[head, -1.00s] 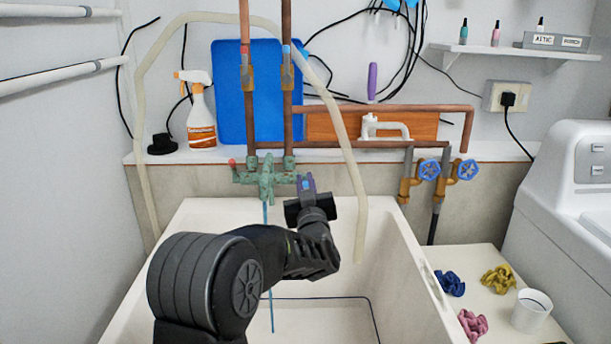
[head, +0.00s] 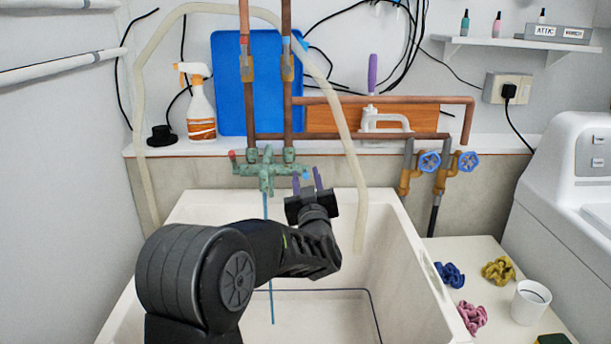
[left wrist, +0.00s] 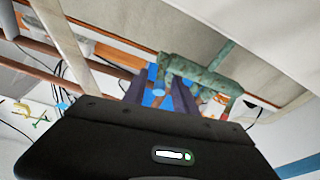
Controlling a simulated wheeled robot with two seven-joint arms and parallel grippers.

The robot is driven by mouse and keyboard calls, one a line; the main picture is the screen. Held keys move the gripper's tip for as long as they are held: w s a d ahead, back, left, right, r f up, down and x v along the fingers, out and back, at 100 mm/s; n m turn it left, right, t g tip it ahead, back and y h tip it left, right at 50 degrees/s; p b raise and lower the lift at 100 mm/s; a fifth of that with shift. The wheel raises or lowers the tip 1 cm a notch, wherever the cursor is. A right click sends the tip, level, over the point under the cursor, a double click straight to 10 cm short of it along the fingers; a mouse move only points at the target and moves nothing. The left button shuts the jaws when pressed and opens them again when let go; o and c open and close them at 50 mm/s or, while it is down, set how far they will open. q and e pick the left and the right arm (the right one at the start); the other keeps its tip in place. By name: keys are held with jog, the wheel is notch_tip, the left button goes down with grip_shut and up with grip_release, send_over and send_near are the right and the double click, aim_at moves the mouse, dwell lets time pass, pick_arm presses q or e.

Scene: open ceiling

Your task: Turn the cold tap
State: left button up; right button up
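The tap (head: 268,172) is a green, weathered fitting on the wall behind the sink, with a red-tipped end (head: 232,155) at the left. Its blue cold end (head: 306,175) is at the right. My left gripper (head: 307,180) is in front of this end with its two purple fingers spread apart. In the left wrist view, the blue cold end (left wrist: 158,92) shows between the fingers (left wrist: 159,97), beside the green tap body (left wrist: 200,72). I cannot tell whether the fingers touch it. My right gripper is not in view.
A pale hose (head: 352,160) hangs just right of the gripper into the white sink (head: 400,250). Copper pipes (head: 287,100) rise above the tap. Two blue valve wheels (head: 429,162) are further right. Cloths and a white cup (head: 530,303) lie on the right-hand counter.

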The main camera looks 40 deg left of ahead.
pick_arm(q)
jog(key=v, duration=0.6)
dwell(0.4)
